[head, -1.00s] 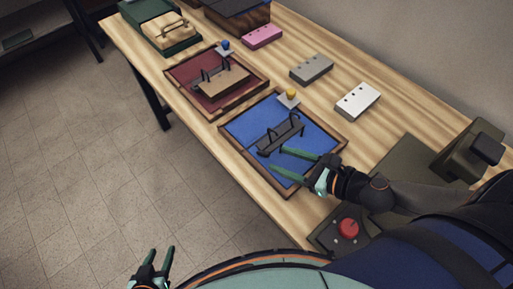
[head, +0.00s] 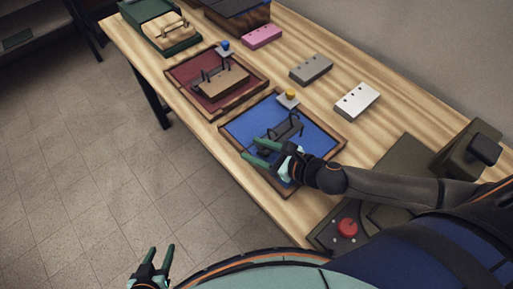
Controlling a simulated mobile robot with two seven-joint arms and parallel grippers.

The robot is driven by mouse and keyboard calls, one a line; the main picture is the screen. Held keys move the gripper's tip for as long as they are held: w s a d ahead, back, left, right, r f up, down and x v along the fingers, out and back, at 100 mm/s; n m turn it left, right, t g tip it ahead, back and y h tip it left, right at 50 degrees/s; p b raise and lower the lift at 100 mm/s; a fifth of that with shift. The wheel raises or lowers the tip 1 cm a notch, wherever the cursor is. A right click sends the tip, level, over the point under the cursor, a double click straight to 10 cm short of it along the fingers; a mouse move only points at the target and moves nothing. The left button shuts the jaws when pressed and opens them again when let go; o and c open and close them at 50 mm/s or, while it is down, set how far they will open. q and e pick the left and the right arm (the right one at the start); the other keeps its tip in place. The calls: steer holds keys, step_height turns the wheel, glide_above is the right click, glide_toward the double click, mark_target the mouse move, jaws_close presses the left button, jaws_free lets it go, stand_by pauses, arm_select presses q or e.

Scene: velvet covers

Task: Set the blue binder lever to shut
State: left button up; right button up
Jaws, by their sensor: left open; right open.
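The blue binder (head: 250,123) lies open in a wooden-rimmed frame on the table, its blue cover facing up. Its dark ring mechanism (head: 288,129) runs across the middle, and the near part is hidden behind my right gripper. A small plate with a yellow knob (head: 291,96) sits at the binder's far edge. I cannot tell from here whether the rings are open or shut. My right gripper (head: 250,150) is open over the binder's near left part, fingers pointing left, with nothing seen between them. My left gripper (head: 160,252) is open and empty, low over the floor, away from the table.
A red binder (head: 183,75) with a blue knob (head: 225,47) lies beyond. Pink (head: 262,37), grey (head: 311,69) and white (head: 357,101) punched blocks line the right side. A red button (head: 347,228) is at the near end. A green box (head: 158,30) stands farther back.

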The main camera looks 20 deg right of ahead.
jaws_close()
stand_by(0.5)
